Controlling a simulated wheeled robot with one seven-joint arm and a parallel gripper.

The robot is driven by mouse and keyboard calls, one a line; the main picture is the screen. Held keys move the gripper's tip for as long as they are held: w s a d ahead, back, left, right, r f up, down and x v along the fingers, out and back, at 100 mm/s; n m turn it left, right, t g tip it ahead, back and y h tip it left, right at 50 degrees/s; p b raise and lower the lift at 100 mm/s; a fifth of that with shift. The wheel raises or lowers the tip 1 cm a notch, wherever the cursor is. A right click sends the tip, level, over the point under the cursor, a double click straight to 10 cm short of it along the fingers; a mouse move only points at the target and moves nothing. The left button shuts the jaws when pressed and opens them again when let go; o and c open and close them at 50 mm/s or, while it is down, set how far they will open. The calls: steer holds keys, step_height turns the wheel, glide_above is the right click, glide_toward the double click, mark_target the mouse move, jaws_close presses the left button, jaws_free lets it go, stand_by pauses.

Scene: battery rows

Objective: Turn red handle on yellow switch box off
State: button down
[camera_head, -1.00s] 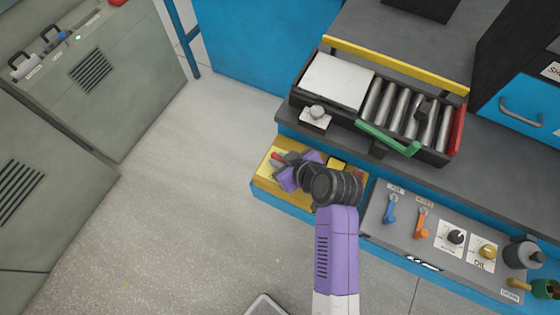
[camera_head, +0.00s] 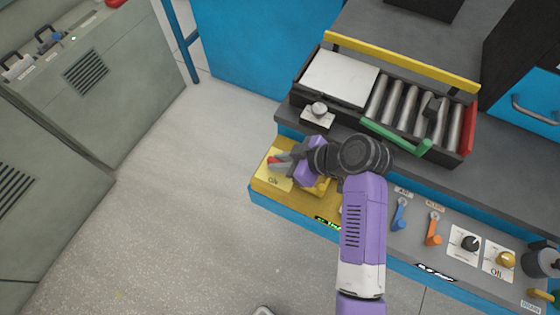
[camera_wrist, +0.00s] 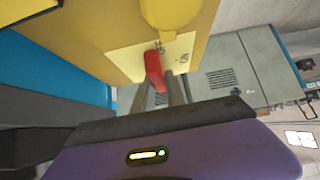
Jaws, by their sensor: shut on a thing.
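The yellow switch box (camera_head: 295,202) sits at the left end of the blue bench, and it fills the upper left of the wrist view (camera_wrist: 95,35). Its red handle (camera_head: 273,159) is on the left part of the box, beside a pale label. In the wrist view the red handle (camera_wrist: 154,70) stands out from the pale plate. My gripper (camera_head: 281,161) reaches in from the right and is shut on the handle. The gripper's fingers (camera_wrist: 160,92) hide the handle's near end in the wrist view.
A yellow knob (camera_head: 320,186) stands on the box close to my gripper. A blue lever (camera_head: 399,217) and an orange lever (camera_head: 433,231) are on the grey panel to the right. A roller tray (camera_head: 335,80) lies behind. The floor at left is clear.

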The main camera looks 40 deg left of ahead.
steer(key=shift+f, duration=0.1)
steer(key=c, duration=1.4)
jaws_free()
steer(key=shift+o, duration=0.2)
steer(key=shift+v, duration=3.95)
